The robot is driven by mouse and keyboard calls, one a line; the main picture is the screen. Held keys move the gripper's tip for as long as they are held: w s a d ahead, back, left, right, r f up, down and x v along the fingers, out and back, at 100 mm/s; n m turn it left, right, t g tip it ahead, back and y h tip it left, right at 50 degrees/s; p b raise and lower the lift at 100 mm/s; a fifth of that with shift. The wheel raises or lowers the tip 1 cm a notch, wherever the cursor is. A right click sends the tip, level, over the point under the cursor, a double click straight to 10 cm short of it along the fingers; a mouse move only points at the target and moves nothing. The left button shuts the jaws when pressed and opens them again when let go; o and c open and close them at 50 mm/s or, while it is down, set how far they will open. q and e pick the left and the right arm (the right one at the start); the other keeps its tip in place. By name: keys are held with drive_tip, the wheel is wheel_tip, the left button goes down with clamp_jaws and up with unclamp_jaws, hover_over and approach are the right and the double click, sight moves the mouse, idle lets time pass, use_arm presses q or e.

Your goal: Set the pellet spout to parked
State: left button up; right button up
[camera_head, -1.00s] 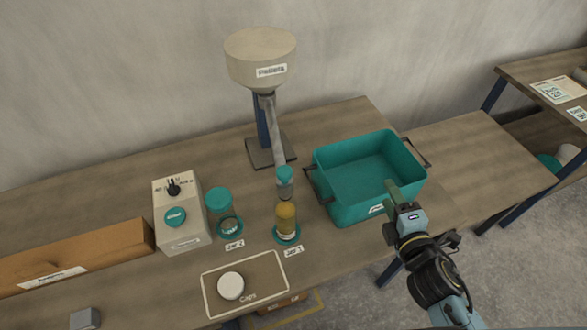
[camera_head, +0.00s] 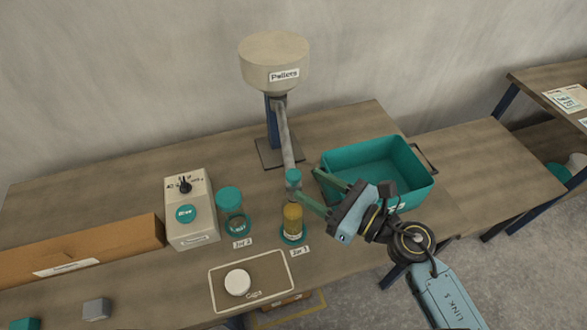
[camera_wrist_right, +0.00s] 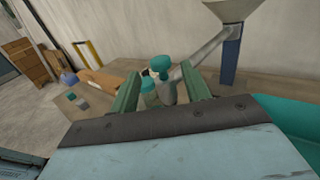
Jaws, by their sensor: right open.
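The pellet spout (camera_head: 286,140) is a grey tube that slopes down from the beige "Pellets" hopper (camera_head: 275,62) on a blue post. Its teal end (camera_head: 293,178) hangs over Jar 1 (camera_head: 293,222), which holds yellow-brown contents. My right gripper (camera_head: 308,184) is open, with its green fingers pointing at the teal end from the right. In the right wrist view the teal end (camera_wrist_right: 160,63) shows between and beyond the open fingers (camera_wrist_right: 163,88). Whether a finger touches it I cannot tell. My left gripper is not in view.
A teal bin (camera_head: 375,170) stands right of the spout, under my right gripper's far side. Jar 2 (camera_head: 234,219) and a control box (camera_head: 190,222) with a black knob stand to the left. A white cap (camera_head: 238,282) lies on the caps mat (camera_head: 270,285). A cardboard box (camera_head: 80,247) is at left.

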sight(300, 179)
drive_tip(key=x, duration=0.5)
drive_tip(key=shift+w+a, duration=0.2)
drive_tip(key=shift+a, duration=0.05)
clamp_jaws()
